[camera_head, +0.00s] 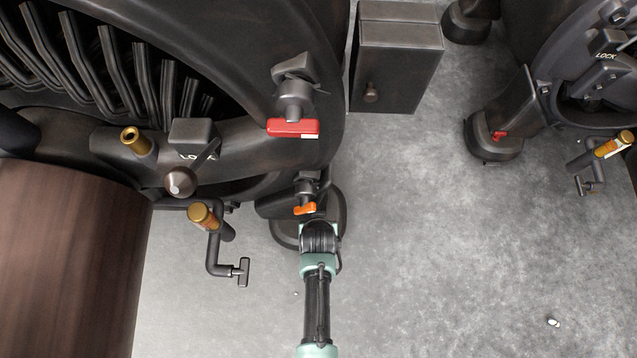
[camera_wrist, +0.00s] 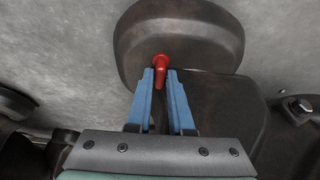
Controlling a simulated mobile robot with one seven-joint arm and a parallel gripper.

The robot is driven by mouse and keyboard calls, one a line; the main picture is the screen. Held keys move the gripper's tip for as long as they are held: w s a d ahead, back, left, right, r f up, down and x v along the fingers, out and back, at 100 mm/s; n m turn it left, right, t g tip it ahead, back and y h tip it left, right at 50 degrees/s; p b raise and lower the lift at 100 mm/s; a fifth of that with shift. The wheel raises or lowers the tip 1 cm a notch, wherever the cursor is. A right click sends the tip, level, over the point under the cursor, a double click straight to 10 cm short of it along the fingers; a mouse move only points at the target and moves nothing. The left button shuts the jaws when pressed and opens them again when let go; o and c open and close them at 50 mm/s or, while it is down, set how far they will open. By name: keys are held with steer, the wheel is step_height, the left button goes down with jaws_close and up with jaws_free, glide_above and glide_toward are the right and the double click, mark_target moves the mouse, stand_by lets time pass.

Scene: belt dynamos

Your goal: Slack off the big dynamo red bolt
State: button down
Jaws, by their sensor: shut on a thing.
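The big dynamo (camera_head: 225,150) fills the left of the head view, with a dark round foot (camera_head: 338,212) low on its right side. In the wrist view the foot (camera_wrist: 215,35) carries a red bolt (camera_wrist: 160,62). My gripper (camera_wrist: 161,76) has its two blue fingers shut on this bolt, one on each side, near the tips. In the head view my wrist (camera_head: 318,240) reaches in front of the foot and hides the bolt and fingers.
A red-handled valve (camera_head: 292,128) and an orange lever (camera_head: 305,208) sit above my wrist. A crank (camera_head: 215,250) and a brown drum (camera_head: 70,265) are to the left. A smaller dynamo (camera_head: 560,75) with its own red bolt (camera_head: 499,134) stands right. Floor (camera_head: 450,260) between is mostly clear.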

steer(key=c, duration=0.8)
jaws_free()
steer(key=p+v, duration=0.9)
steer(key=v, duration=0.4)
steer(key=shift+d, duration=0.1)
